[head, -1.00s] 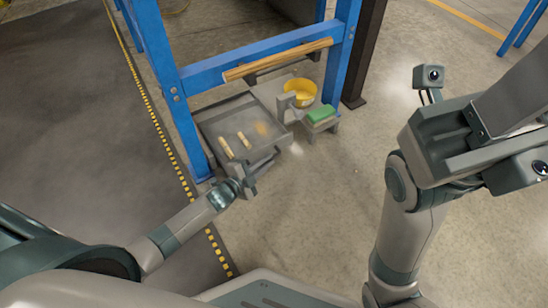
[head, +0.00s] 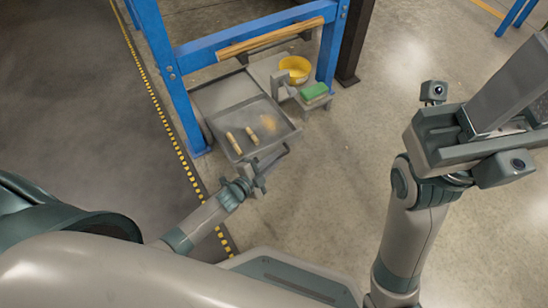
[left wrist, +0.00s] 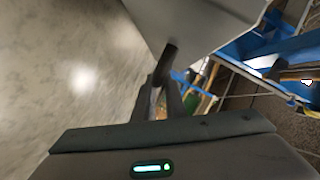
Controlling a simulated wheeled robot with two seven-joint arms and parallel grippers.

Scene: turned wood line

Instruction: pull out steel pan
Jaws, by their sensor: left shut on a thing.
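The steel pan (head: 252,118) is a shallow grey tray holding two short wooden pieces (head: 242,138) and a tan patch. It sits partly forward of a flat grey plate (head: 222,93) under the blue frame. My left gripper (head: 259,177) is shut on the bar handle (head: 272,158) at the pan's near side. In the left wrist view the fingers (left wrist: 163,98) close on the dark handle, with the pan's grey underside or wall (left wrist: 195,22) above. My right gripper (head: 478,145) is raised at the right, away from the pan; its jaw state is unclear.
A blue frame (head: 185,110) with a wooden bar (head: 270,38) stands over the plate. A yellow bowl (head: 295,70) and a green block (head: 314,90) are right of the pan. Yellow-black floor tape (head: 172,135) runs at left. Open floor lies right of the pan.

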